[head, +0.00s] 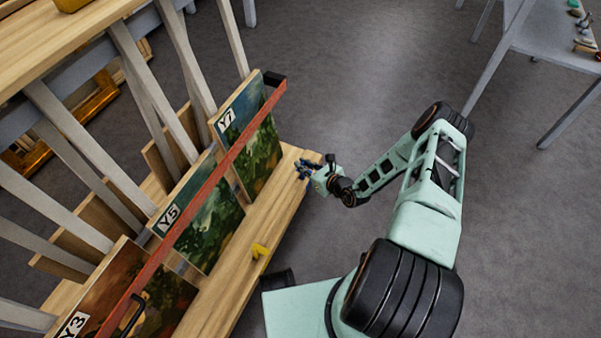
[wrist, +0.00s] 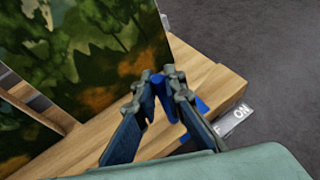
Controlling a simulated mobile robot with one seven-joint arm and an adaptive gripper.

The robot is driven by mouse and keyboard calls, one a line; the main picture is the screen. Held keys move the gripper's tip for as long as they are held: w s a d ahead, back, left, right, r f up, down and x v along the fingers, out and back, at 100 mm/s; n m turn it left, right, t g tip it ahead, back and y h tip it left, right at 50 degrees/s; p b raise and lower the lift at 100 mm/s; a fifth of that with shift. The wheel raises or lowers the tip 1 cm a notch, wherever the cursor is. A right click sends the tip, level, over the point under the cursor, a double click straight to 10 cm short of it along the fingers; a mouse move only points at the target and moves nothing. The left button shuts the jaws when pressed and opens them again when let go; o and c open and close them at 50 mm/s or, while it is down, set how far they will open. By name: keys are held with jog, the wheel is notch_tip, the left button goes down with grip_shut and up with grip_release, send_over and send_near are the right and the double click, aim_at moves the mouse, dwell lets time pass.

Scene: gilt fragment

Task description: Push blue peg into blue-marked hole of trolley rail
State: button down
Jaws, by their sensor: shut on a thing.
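My gripper (head: 305,168) is at the far right end of the wooden trolley rail (head: 236,285). In the wrist view my gripper (wrist: 155,85) is shut on the blue peg (wrist: 158,82), whose top shows between the fingertips. The peg is over or at the light wood of the rail (wrist: 205,75); I cannot tell how deep it sits. A blue mark (wrist: 202,104) shows on the wood edge just right of the fingers. The hole itself is hidden by the fingers and peg.
Paintings labelled Y7 (head: 225,121), Y5 (head: 169,221) and Y3 (head: 73,326) stand behind a red bar (head: 205,190). Grey floor right of the rail is clear.

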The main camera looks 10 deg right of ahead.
notch_tip(320, 180, down, 6)
jog(key=w+b, duration=0.3)
jog(key=shift+a, duration=0.15)
jog(key=shift+f, duration=0.15)
jog(key=shift+f, duration=0.15)
jog(key=c, duration=2)
grip_release()
jog(key=p+v, duration=0.4)
jog(key=v, duration=0.8)
jog(key=shift+r, duration=0.25)
